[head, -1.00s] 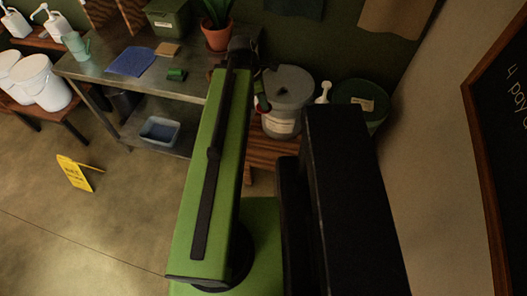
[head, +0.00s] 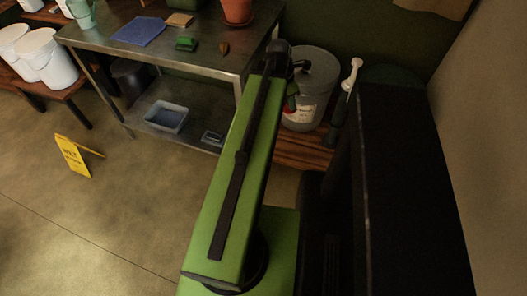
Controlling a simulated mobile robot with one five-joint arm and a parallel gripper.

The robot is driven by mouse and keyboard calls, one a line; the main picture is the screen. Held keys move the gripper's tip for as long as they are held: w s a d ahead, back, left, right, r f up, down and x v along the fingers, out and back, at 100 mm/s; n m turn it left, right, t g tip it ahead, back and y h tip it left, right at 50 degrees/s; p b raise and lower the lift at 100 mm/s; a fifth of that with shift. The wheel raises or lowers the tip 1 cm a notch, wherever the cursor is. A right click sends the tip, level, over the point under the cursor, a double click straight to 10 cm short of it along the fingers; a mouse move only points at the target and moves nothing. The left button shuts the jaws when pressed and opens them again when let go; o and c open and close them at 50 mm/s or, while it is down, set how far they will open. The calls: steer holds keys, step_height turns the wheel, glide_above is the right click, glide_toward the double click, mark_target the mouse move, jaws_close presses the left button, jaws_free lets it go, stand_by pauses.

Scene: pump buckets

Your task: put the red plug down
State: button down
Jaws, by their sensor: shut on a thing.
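A small red patch, which I take for the red plug (head: 288,107), shows at the far end of my green arm. My gripper (head: 291,98) is just above it, mostly hidden by my own arm, and is shut on it. Both appear in front of the left side of a grey lidded bucket (head: 316,75) with a white label. I cannot tell whether the plug touches the bucket.
The grey bucket stands on a low wooden bench (head: 303,152). A white pump (head: 352,72) is to its right, and a dark green lid (head: 392,76) is partly hidden. A metal table (head: 210,62) stands left. A yellow floor sign (head: 73,155) stands on open floor.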

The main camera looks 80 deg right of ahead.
steer(key=d+f+n+t+h+b, duration=0.1)
steer(key=d+f+n+b, duration=0.3)
steer(key=f+b, duration=0.9)
steer(key=d+f+n+h+b, duration=0.1)
steer(key=d+f+n+b, duration=0.3)
steer(key=f+b, duration=0.95)
steer(key=shift+m, duration=0.5)
steer(key=w+d+f+b, duration=0.1)
steer(key=w+f, duration=0.1)
steer(key=w, duration=0.2)
steer(key=w+d+f+b, duration=0.2)
steer(key=w+f, duration=0.1)
steer(key=w+d+f+b, duration=0.1)
steer(key=w+f+b, duration=0.1)
steer(key=w+f, duration=0.1)
steer(key=shift+w+d+f, duration=0.1)
steer(key=shift+w+f, duration=0.05)
steer(key=shift+w, duration=0.3)
steer(key=shift+w+d+f, duration=0.1)
steer(key=shift+w, duration=0.3)
step_height(320, 180, down, 4)
steer(key=b, duration=0.4)
steer(key=shift+f+b, duration=0.15)
steer(key=shift+b, duration=0.15)
steer(key=c, duration=1.2)
jaws_free()
steer(key=p+v, duration=1.2)
steer(key=shift+d+r, duration=0.2)
steer(key=shift+r, duration=0.15)
